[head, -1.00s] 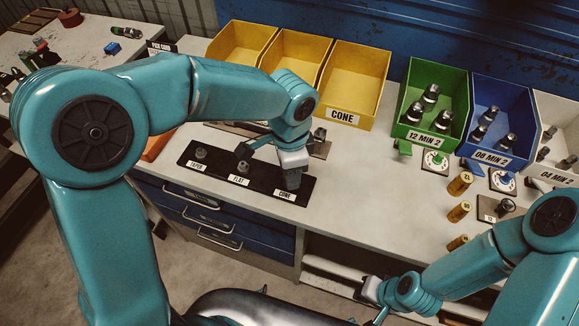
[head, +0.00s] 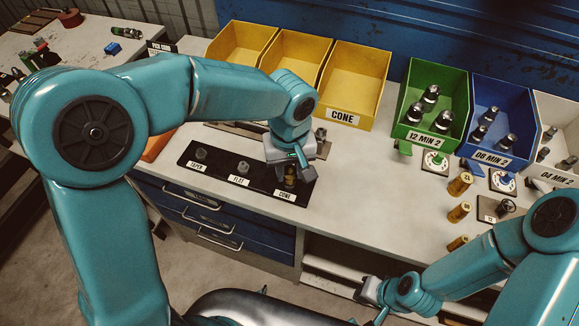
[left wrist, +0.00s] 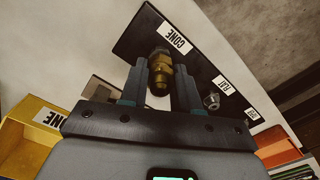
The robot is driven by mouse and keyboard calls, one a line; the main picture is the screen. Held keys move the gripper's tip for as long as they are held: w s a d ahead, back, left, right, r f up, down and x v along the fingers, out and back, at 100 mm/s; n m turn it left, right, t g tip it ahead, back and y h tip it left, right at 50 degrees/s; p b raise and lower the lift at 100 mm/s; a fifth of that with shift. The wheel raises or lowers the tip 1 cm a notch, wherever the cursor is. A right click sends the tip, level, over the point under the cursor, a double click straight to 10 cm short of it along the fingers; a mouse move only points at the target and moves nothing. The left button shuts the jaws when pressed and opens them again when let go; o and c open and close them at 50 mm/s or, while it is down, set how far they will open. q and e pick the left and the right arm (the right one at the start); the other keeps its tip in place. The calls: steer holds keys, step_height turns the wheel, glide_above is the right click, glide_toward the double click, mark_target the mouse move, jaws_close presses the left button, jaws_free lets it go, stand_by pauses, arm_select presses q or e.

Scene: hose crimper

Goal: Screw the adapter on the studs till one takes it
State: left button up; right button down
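The black stud board carries a taper stud (head: 200,154), a flat stud (head: 243,168) and a cone stud at its right end. The brass adapter (head: 291,181) stands upright at the cone stud; the stud itself is hidden or hard to make out. In the left wrist view the adapter (left wrist: 160,74) sits between the two fingers, with narrow gaps beside it. My left gripper (head: 290,168) is around the adapter from above and looks open. My right gripper (head: 373,297) is low at the front of the bench; its fingers are too small to read.
Yellow bins (head: 352,85) stand behind the board, one labelled CONE. Green (head: 434,92), blue (head: 503,110) and white bins with fittings stand at the right. Several brass pieces (head: 460,184) stand on the bench before them. The bench between board and brass pieces is clear.

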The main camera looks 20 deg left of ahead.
mark_target(290, 166)
arm_select(q)
jaws_close()
steer(key=m, duration=0.5)
steer(key=o, duration=0.6)
jaws_free()
steer(key=shift+m, duration=0.7)
steer(key=o, duration=0.5)
steer(key=shift+c, duration=0.2)
step_height(290, 166, up, 16)
steer(key=shift+r+p, duration=0.15)
steer(key=shift+p, duration=0.25)
